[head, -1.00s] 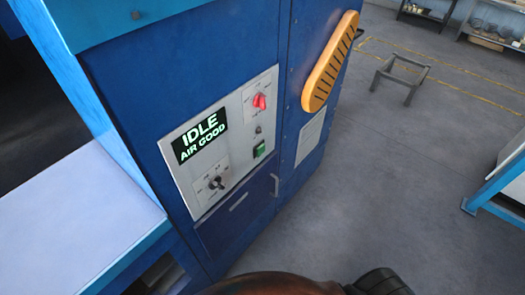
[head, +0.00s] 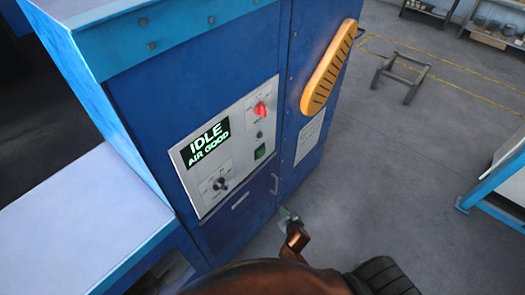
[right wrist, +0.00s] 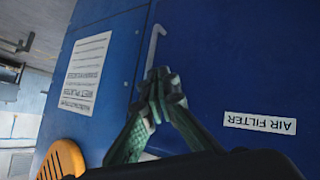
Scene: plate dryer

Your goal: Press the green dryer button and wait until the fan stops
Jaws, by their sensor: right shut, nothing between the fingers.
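The green dryer button (head: 260,152) sits at the lower right of the grey control panel (head: 203,188) on the blue dryer cabinet. The display (head: 207,142) reads "IDLE" and "AIR GOOD". My right gripper (head: 287,213) is below the panel, apart from the button. In the right wrist view the right gripper (right wrist: 163,80) is shut and empty, with its tips close to the cabinet's door handle (right wrist: 153,48); I cannot tell whether they touch. The button is not in that view. My left gripper is not in view.
A yellow vent cover (head: 330,66) juts from the cabinet. A pale table (head: 70,225) stands at the left. Open floor (head: 400,170) lies to the right.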

